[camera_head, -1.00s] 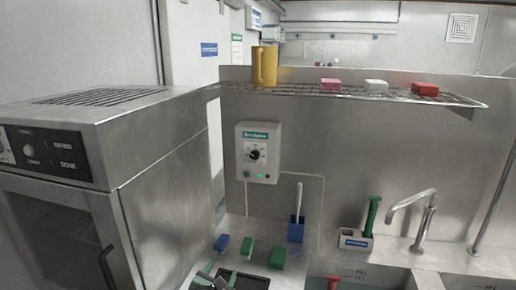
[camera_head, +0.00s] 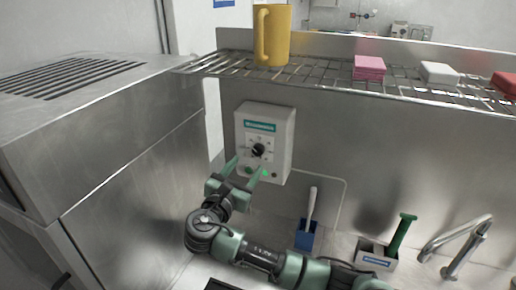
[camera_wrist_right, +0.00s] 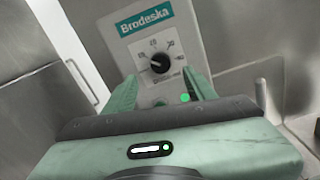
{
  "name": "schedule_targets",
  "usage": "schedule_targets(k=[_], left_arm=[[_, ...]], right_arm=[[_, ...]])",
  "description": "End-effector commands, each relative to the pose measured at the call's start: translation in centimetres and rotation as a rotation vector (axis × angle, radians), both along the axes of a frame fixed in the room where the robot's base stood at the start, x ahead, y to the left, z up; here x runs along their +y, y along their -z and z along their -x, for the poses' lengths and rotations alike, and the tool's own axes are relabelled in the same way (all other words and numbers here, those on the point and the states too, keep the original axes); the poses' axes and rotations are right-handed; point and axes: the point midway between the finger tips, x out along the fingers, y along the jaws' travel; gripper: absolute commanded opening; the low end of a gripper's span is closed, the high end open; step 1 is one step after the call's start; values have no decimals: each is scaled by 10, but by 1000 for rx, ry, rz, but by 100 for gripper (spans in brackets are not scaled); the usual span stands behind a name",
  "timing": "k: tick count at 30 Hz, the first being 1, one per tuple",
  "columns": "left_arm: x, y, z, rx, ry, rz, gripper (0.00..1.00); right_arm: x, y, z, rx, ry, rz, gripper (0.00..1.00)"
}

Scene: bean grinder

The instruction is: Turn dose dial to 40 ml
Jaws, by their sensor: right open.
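The dose dial (camera_head: 258,150) is a black knob on the front of a white wall box (camera_head: 283,125) with a green label. In the right wrist view the dial (camera_wrist_right: 159,63) sits among printed numbers. A pale mark on the knob seems to point to the left, but I cannot tell exactly which number it meets. My right gripper (camera_head: 248,163) is open in front of the box, just below the dial. In the right wrist view its fingers (camera_wrist_right: 160,77) stand apart on either side below the knob, with nothing between them. My left gripper is out of view.
A green light (camera_wrist_right: 184,98) glows below the dial. A steel oven (camera_head: 110,150) stands at left. A wire shelf (camera_head: 330,76) above holds a yellow mug (camera_head: 272,35) and several blocks. A blue holder (camera_head: 306,235) with a white handle stands lower right, near a tap (camera_head: 460,245).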

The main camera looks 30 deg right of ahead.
Motion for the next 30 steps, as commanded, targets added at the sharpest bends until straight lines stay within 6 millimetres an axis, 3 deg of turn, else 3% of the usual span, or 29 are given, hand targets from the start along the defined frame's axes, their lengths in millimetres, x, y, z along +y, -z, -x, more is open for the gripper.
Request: schedule_targets(k=[12, 24, 30], left_arm=[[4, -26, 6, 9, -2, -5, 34], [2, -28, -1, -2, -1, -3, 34], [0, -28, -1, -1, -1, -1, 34]], right_arm=[[-47, -2, -41, 1, 3, 2, 55], [-54, 0, -47, 1, 1, -1, 55], [-54, 0, -47, 1, 1, -1, 0]])
